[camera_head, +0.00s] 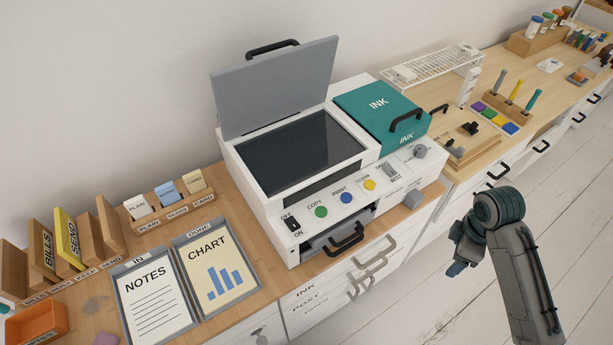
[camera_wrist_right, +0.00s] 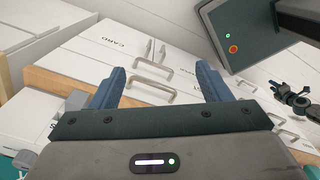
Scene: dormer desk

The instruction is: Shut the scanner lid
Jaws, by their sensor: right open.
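The scanner (camera_head: 240,165) is a white machine on the wooden counter. Its grey lid (camera_head: 275,88) stands raised and tilted back, with a black handle (camera_head: 272,47) on its top edge. The dark glass bed (camera_head: 300,150) is uncovered. My right gripper (camera_head: 457,268) is in front of the counter, to the right of the scanner and apart from it, over the floor. In the right wrist view its two blue fingers (camera_wrist_right: 165,85) are spread with nothing between them. My left gripper is not in view.
A teal INK cover (camera_head: 375,98) with a black handle adjoins the glass on its right. Buttons, including a green one (camera_head: 320,211), line the scanner's front. NOTES (camera_head: 152,300) and CHART trays lie left. Drawer handles (camera_wrist_right: 153,89) stick out from the cabinet front.

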